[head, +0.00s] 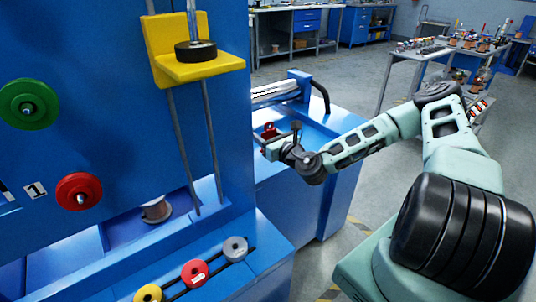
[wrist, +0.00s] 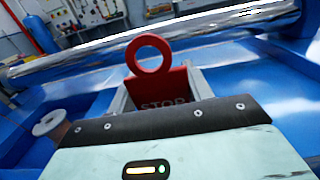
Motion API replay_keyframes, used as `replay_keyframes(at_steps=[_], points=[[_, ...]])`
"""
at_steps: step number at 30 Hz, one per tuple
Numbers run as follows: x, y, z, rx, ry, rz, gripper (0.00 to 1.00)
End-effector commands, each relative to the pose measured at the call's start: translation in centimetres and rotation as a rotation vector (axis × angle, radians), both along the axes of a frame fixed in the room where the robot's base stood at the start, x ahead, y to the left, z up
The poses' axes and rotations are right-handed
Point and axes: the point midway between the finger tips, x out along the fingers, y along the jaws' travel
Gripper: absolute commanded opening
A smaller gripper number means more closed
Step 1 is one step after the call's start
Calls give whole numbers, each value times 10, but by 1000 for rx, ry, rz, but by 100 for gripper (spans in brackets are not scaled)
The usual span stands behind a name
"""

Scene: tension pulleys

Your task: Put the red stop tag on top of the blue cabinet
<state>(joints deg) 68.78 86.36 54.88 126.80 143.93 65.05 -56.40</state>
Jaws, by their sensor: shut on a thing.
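The red stop tag (wrist: 165,90) shows in the wrist view with a ring at its top and the word STOP on its body. My gripper (wrist: 158,92) is shut on the tag's body, with a finger on each side. In the head view the tag is a small red shape (head: 269,130) just beyond my gripper (head: 270,147), over the blue machine bed. Whether the tag touches the surface below cannot be told. A blue cabinet (head: 305,20) with drawers stands under a far bench, and another blue cabinet (head: 366,26) stands to its right; which one is meant is unclear.
A large blue machine (head: 110,60) with green (head: 28,104) and red (head: 79,191) pulleys fills the left. A yellow bracket (head: 200,68) sticks out from it. A silver roller (wrist: 150,40) lies behind the tag. A cluttered grey table (head: 425,52) stands at right; floor between is open.

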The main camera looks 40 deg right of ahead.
Motion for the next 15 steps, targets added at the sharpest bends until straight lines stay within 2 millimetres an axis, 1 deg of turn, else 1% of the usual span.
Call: replay_keyframes(at_steps=[1,3,6,11,15], points=[[0,0,-14,5,3,-3,24],[0,0,-25,5,2,-1,24],[0,0,-37,2,0,-1,24],[0,0,-47,1,0,-1,24],[0,0,-68,3,2,-2,24]])
